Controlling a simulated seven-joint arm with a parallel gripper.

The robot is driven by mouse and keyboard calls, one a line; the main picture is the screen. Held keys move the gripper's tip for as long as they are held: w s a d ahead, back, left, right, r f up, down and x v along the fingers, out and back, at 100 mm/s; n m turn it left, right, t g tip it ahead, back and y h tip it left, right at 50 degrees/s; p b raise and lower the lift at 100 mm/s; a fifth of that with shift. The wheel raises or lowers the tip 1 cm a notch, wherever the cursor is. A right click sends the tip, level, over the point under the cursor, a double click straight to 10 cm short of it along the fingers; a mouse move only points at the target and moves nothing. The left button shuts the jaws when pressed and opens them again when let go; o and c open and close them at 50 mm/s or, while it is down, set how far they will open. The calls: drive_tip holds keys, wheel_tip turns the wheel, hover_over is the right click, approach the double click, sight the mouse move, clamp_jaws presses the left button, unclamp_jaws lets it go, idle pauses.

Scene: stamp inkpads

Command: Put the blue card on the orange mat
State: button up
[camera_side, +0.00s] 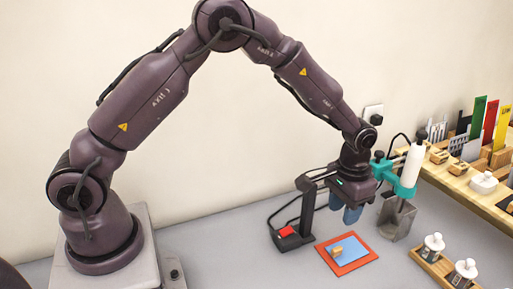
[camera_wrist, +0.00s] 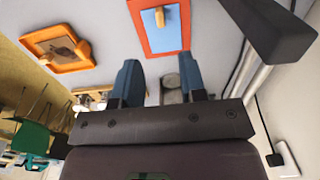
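The blue card (camera_side: 353,254) lies flat inside the border of the orange-red mat (camera_side: 341,271) on the grey table, below and in front of my gripper. A small wooden knob or block stands on the card. In the wrist view the card (camera_wrist: 170,38) shows with the mat (camera_wrist: 134,22) framing it, at the top beyond my fingertips. My gripper (camera_side: 346,213) hangs above and behind the mat, pointing down. Its two blue fingers stand apart in the wrist view (camera_wrist: 160,72), with nothing held between them. The card and mat are clear of the fingers.
A black stand with a red block (camera_side: 287,232) is left of the mat; a grey metal holder (camera_side: 397,220) is right. A wooden tray with two white-topped bottles (camera_side: 433,246) stands front right. An orange tray (camera_wrist: 85,62) shows in the wrist view. A shelf fills the right.

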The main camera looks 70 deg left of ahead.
drive_tip(key=s+a+r+t, duration=0.15)
drive_tip(key=s+r, duration=0.25)
drive_tip(key=r, duration=0.4)
drive_tip(key=s+a+r+t, duration=0.1)
drive_tip(key=s+a+r, duration=0.1)
drive_tip(key=s+r, duration=0.45)
drive_tip(key=s+a+r+t, duration=0.1)
drive_tip(key=s+r, duration=0.2)
drive_tip(key=s, duration=0.4)
drive_tip(key=s+a+r+t, duration=0.2)
drive_tip(key=s+r, duration=0.2)
drive_tip(key=s, duration=0.4)
drive_tip(key=shift+a, duration=0.2)
drive_tip(key=shift+r, duration=0.1)
